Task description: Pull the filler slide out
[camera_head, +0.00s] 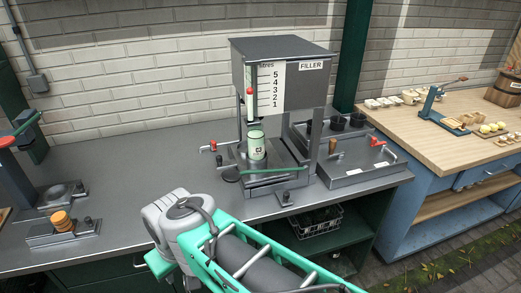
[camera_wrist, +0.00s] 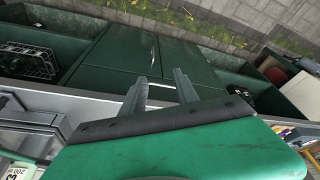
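The filler (camera_head: 283,75) is a dark grey box on legs at the middle of the bench, with a litre scale on its front. Under it is a low slide with a green bar (camera_head: 272,169) across its front. A pale green cup (camera_head: 257,146) stands upright on the slide; part of it shows at the lower left of the wrist view (camera_wrist: 16,171). My gripper (camera_wrist: 161,83) has its two fingers apart with nothing between them. It points down past the bench edge towards green cabinet fronts. In the head view my arm hides the fingers, in front and left of the filler.
A red-handled tap (camera_head: 212,147) is left of the filler. A tray unit with a red lever (camera_head: 376,143) stands to the right. A small stand with an orange-brown stack (camera_head: 61,220) is at left. A wire basket (camera_head: 318,222) sits below the bench. The bench left of the filler is mostly clear.

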